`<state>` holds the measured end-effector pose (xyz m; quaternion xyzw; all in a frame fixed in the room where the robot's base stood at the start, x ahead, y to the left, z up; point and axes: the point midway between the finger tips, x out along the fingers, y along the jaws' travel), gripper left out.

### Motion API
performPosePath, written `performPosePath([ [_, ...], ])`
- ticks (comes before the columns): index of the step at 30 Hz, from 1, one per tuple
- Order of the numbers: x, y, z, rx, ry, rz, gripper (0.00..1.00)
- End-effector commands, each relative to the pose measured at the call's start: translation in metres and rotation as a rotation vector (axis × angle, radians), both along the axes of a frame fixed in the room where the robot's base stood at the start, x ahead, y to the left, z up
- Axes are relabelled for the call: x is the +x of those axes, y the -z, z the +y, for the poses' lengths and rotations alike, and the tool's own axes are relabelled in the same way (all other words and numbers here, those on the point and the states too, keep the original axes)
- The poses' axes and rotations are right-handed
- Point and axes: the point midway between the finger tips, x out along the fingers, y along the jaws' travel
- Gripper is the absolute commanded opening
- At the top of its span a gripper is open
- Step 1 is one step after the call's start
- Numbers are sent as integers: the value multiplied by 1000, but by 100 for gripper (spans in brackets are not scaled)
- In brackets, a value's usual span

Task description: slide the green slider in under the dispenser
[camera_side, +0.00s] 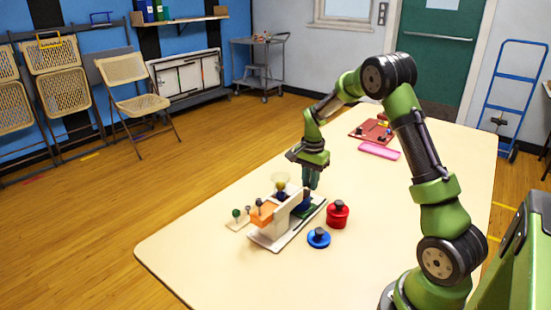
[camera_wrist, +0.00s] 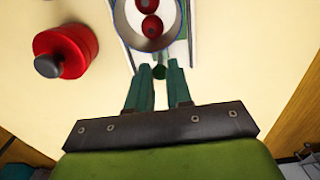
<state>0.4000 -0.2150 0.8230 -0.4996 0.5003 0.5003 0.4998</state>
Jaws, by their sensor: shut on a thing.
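The dispenser (camera_side: 270,228) is a white stand with an orange block and a clear funnel (camera_side: 281,181), on a pale base at the near part of the table. The green slider (camera_side: 309,211) lies on this base at the dispenser's right side. A blue cup (camera_side: 300,203) appears to stand on it. In the wrist view the blue-rimmed cup (camera_wrist: 174,40) holds two red balls (camera_wrist: 150,26). My gripper (camera_side: 312,187) reaches down behind the cup. Its fingers (camera_wrist: 159,82) are shut on the slider's dark green knob (camera_wrist: 159,72). The slider's far end is out of clear view.
A red lidded pot (camera_side: 338,215) stands close right of the base, also in the wrist view (camera_wrist: 75,45). A blue knobbed disc (camera_side: 318,238) lies in front of it. A pink strip (camera_side: 379,151) and a red board (camera_side: 365,132) lie farther back. The table's right side is clear.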

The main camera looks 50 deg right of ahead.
Motion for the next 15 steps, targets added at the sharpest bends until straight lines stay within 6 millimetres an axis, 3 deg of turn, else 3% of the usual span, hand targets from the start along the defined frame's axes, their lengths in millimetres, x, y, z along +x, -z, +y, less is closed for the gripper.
performPosePath([
  [15, 1, -1, 37, 0, -2, -4, 0],
])
